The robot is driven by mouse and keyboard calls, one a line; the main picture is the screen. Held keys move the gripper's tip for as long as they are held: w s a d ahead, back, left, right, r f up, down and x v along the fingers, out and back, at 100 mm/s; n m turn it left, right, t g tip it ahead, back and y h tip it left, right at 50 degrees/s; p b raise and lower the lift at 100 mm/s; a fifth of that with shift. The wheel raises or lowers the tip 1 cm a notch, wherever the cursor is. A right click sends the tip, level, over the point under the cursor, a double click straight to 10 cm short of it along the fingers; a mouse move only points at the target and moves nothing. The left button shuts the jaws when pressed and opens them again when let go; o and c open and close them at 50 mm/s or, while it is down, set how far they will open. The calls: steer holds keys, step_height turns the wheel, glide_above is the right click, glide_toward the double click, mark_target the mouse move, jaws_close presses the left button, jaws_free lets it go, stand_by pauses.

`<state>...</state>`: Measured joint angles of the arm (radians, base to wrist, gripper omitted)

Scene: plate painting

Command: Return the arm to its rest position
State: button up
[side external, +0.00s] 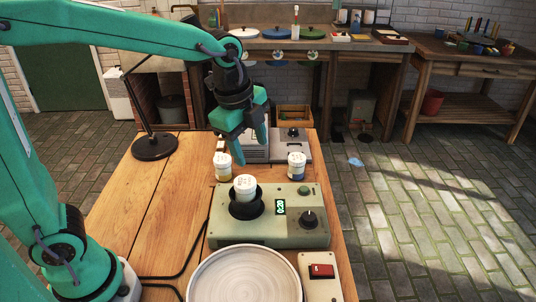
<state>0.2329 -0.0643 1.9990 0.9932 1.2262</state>
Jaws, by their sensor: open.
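My gripper (231,147) hangs above the table, fingers pointing down, a little behind and above a white-lidded jar (245,188). The jar sits in the black round holder of a grey-green device (268,233) with a lit green display and a black knob. My gripper is open and appears empty. Its fingertips look apart from this jar; their exact distance from the jar behind is hard to tell.
White-lidded jars stand behind the device at left (222,166) and right (297,166). A round plate (244,279) and red switch box (319,278) are in front. A black lamp base (154,147) stands at left. The wooden table (150,215) is clear at left.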

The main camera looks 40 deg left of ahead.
steer(key=s+a+n+t, duration=0.1)
steer(key=s+a+n, duration=0.3)
steer(key=s+n, duration=0.3)
steer(key=s+a+n+t, duration=0.2)
steer(key=s+a+n, duration=0.2)
steer(key=s+n, duration=0.3)
steer(key=shift+s+a+r+n+y, duration=0.2)
steer(key=shift+a+r+n+y, duration=0.15)
steer(key=shift+n, duration=1.05)
